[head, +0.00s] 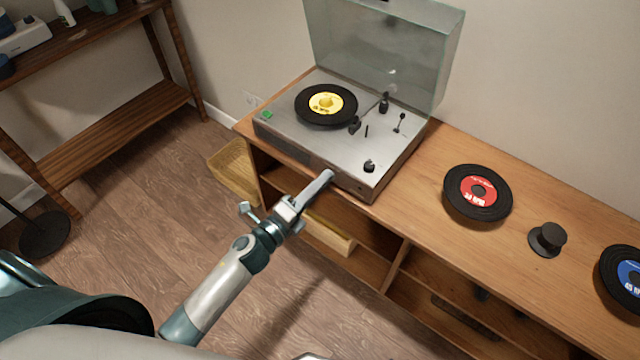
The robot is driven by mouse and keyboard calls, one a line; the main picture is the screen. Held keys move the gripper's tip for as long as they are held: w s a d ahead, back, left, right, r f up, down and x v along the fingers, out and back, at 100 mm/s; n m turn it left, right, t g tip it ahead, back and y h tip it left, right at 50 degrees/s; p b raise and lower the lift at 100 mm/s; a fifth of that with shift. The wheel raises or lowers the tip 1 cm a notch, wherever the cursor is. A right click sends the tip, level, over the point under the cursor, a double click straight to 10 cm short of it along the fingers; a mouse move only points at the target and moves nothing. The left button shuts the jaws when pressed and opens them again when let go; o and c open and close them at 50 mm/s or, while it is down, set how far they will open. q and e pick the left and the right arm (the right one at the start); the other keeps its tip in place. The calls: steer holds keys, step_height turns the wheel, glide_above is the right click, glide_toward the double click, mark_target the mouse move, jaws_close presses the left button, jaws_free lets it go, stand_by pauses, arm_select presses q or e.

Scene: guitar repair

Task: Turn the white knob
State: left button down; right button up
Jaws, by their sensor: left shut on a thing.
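The record player (345,130) stands on the wooden cabinet with its clear lid raised. A black record with a yellow label (326,103) lies on its platter. My left gripper (326,177) reaches up from the lower left, with its fingertips at the player's front face, near the front edge of the cabinet top. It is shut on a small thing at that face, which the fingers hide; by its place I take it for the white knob. No other white knob shows. A black knob (369,166) sits on the player's top at the front right corner.
On the cabinet top (415,215), right of the player, lie a record with a red label (478,192), a black round piece (547,239) and a blue-labelled record (625,280). Open shelves below hold a light tray (328,236). A wooden shelf unit (120,105) stands at left.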

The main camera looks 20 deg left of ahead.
arm_select(q)
steer(key=shift+m, duration=4.3)
arm_select(e)
steer(key=shift+s+f, duration=0.1)
steer(key=shift+s, duration=0.2)
arm_select(q)
steer(key=c, duration=1.5)
jaws_free()
steer(key=shift+c, duration=0.2)
steer(key=shift+s, duration=0.1)
arm_select(e)
steer(key=shift+f, duration=0.1)
